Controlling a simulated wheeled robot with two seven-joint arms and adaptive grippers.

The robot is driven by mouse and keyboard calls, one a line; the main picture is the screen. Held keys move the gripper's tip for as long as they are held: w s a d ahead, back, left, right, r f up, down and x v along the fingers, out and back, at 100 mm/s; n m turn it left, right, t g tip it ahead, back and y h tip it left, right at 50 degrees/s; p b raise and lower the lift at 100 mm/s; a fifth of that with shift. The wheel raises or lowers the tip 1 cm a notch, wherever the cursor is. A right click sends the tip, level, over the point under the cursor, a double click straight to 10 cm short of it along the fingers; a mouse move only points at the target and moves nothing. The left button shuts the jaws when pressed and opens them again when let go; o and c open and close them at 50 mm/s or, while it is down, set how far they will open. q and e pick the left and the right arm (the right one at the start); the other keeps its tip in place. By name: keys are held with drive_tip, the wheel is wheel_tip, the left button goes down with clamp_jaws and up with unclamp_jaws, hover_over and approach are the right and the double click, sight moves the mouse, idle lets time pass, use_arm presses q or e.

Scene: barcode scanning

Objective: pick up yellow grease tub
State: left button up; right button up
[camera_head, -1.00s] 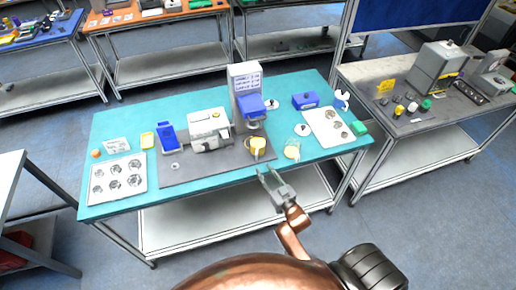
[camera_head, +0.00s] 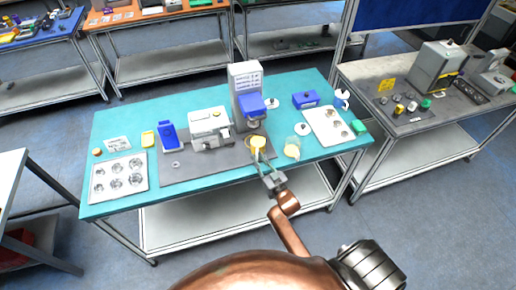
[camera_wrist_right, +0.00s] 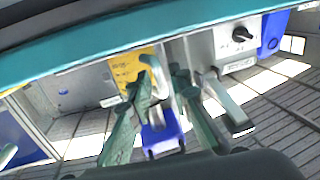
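A yellow tub-like container (camera_head: 258,144) stands on the grey mat near the table's front edge, below the white and blue upright machine (camera_head: 246,90). A second, smaller yellow item (camera_head: 292,151) with a clear part is to its right on the teal top. My right gripper (camera_head: 271,177) is open and empty at the front table edge, just short of the yellow container and apart from it. In the right wrist view, its two fingers (camera_wrist_right: 160,105) are spread. A yellow labelled surface (camera_wrist_right: 130,68) shows beyond them, partly covered by a finger; I cannot tell which item it is.
The teal table (camera_head: 110,205) also holds a white-grey machine (camera_head: 209,130), a blue stand (camera_head: 168,137), white trays with round hollows (camera_head: 119,168) and a blue box (camera_head: 305,99). A grey side table (camera_head: 430,120) stands to the right. The floor in front is clear.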

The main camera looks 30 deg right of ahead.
use_arm(q)
drive_tip(key=shift+s, duration=0.3)
use_arm(e)
clamp_jaws()
drive_tip(key=shift+r, duration=0.2)
